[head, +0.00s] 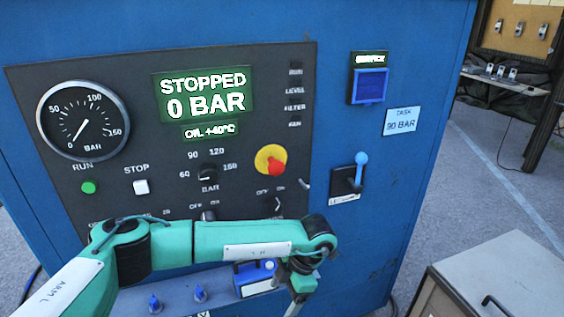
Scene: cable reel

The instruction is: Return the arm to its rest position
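My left arm, green and marked "ARM L", comes in from the lower left and reaches across the lower part of a dark control panel (235,135). My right arm and gripper are not in view. The panel display (203,95) reads "STOPPED 0 BAR". The gauge needle (80,127) points near 0. My arm covers part of the panel's lower row of switches.
The panel is on a blue cabinet (420,50). A red knob on a yellow disc (271,161) and a blue-handled lever (359,172) stick out from it. A grey-topped cabinet (510,275) stands at the lower right. Open floor (480,185) lies to the right.

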